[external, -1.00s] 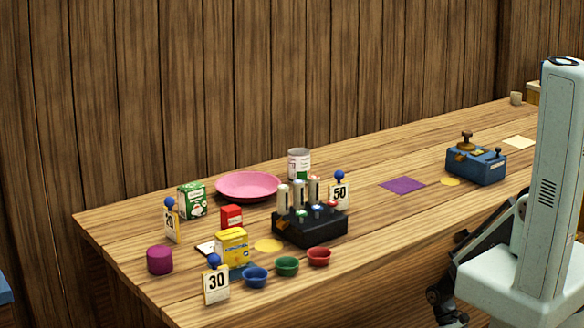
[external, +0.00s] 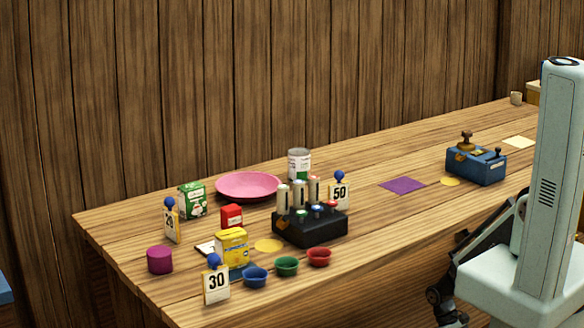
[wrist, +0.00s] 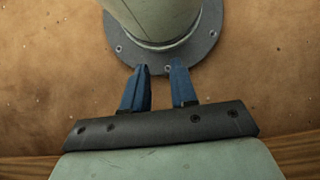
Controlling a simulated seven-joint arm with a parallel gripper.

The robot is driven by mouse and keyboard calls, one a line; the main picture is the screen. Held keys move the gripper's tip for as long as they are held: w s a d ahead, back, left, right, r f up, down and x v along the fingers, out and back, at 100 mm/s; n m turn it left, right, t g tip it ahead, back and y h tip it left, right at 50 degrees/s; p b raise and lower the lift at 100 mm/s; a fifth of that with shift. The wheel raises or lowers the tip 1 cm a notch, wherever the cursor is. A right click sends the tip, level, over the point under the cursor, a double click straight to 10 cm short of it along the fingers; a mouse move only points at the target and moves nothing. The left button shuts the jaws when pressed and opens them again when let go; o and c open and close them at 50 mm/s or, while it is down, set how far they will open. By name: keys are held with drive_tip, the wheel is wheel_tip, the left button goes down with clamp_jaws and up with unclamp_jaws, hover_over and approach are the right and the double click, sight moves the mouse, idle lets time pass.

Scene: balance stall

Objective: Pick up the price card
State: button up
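Several price cards with blue knobs on top stand on the wooden table in the external view. The "30" card (external: 216,286) is at the near front edge, the "20" card (external: 171,226) is at the left, and the "50" card (external: 339,196) is behind the black block. My gripper (wrist: 160,68) shows in the wrist view with its two blue fingers apart and nothing between them. No price card shows in the wrist view. The gripper's fingers cannot be made out in the external view.
A blue device (external: 476,165) stands at the right.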

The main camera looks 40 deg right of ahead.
drive_tip(key=shift+o, duration=1.1)
drive_tip(key=shift+w, duration=0.1)
